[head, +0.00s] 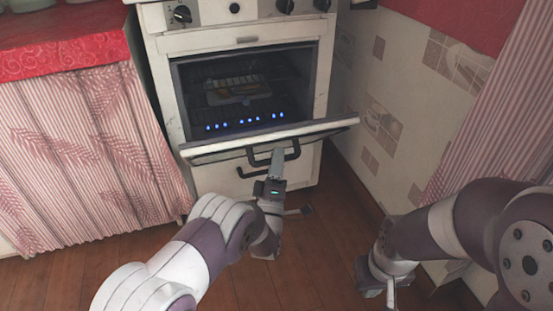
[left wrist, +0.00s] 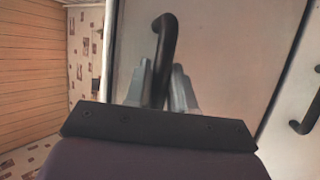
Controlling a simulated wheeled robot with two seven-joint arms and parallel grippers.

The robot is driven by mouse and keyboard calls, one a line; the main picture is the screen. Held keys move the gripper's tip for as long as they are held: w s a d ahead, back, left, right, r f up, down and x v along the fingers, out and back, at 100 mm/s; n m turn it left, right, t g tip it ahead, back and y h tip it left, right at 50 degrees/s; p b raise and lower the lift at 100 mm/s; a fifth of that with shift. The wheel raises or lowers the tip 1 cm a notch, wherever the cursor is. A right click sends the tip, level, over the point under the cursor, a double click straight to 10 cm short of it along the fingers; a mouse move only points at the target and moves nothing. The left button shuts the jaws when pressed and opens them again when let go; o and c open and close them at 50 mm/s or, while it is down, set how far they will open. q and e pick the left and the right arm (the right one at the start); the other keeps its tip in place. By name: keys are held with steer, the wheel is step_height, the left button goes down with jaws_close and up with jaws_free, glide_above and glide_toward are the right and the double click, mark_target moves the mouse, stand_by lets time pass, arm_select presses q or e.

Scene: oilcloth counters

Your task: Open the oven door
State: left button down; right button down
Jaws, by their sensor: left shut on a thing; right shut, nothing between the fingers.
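The white oven (head: 158,75) stands ahead with its door (head: 330,124) tilted down and outward, partly open. The lit cavity (head: 238,90) shows a rack with something on it and a row of blue lights. My left gripper (head: 277,158) is at the dark door handle (head: 293,150) and shut on it. In the left wrist view the fingers (left wrist: 162,85) close around the curved black handle (left wrist: 166,38), with the door's pale face (left wrist: 225,50) behind. My right gripper (head: 390,290) is low at the right, shut and empty, away from the oven.
A second dark handle (head: 250,173) sits on the lower oven panel. A counter with a red cloth (head: 60,45) and striped curtain (head: 85,150) stands at left. A tiled wall (head: 400,100) and another curtain (head: 485,110) are at right. Wooden floor (head: 320,240) is open in front.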

arm_select(q)
steer(key=shift+f, duration=0.1)
steer(key=c, duration=1.1)
jaws_free()
steer(key=shift+o, duration=0.2)
